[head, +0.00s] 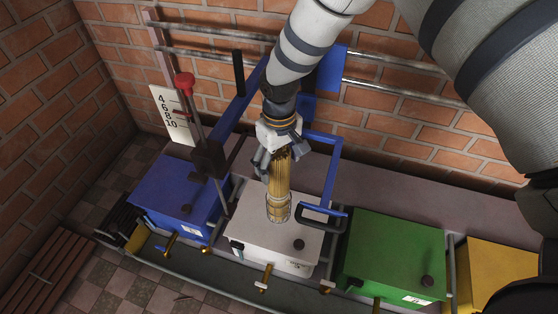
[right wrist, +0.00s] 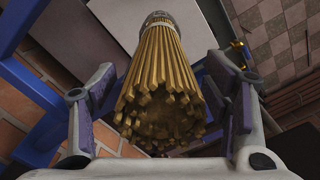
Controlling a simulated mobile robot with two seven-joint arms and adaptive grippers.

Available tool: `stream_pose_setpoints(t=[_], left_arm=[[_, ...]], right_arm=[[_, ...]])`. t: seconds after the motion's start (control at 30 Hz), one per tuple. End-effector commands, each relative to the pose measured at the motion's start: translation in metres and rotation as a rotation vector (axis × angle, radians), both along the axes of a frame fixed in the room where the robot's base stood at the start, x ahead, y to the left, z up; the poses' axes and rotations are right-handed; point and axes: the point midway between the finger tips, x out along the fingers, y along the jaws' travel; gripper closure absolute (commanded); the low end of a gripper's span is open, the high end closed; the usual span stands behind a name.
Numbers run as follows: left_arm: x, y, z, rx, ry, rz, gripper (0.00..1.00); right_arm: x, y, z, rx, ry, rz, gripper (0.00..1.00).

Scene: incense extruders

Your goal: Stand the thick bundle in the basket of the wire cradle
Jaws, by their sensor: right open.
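The thick bundle (head: 279,180) of tan sticks stands nearly upright above the white box. Its lower end is inside the basket (head: 278,208) of the wire cradle, a small pale cage. In the right wrist view the bundle (right wrist: 160,85) runs away from me, its near stick ends facing the camera, and the basket (right wrist: 158,17) is around its far end. My right gripper (head: 279,158) is at the bundle's upper end. Its fingers are open on either side, with gaps visible in the wrist view. Whether the bundle's foot touches the basket floor is hidden. My left gripper is not in view.
The white box (head: 255,241) stands between a blue box (head: 165,195) and a green box (head: 395,250), with a yellow box (head: 495,270) farther right. A blue frame (head: 333,165) rises close behind the bundle. A red-knobbed lever (head: 185,85) stands left. Brick walls close the back.

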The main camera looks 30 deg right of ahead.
Motion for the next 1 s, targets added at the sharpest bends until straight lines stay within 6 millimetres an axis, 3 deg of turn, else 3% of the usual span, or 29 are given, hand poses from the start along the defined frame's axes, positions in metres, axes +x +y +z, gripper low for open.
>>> stream_pose_setpoints(t=[0.13,0.3,0.5,1.0], left_arm=[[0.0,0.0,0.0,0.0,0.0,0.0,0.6],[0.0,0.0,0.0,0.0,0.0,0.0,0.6],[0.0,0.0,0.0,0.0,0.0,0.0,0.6],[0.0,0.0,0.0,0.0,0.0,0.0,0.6]], right_arm=[[0.002,0.0,0.027,0.0,-0.006,0.0,0.3],[0.002,0.0,0.075,0.0,-0.007,0.0,0.3],[0.001,0.0,0.112,-0.001,-0.004,0.0,0.3],[0.0,0.0,0.119,0.0,-0.002,0.0,0.3]])
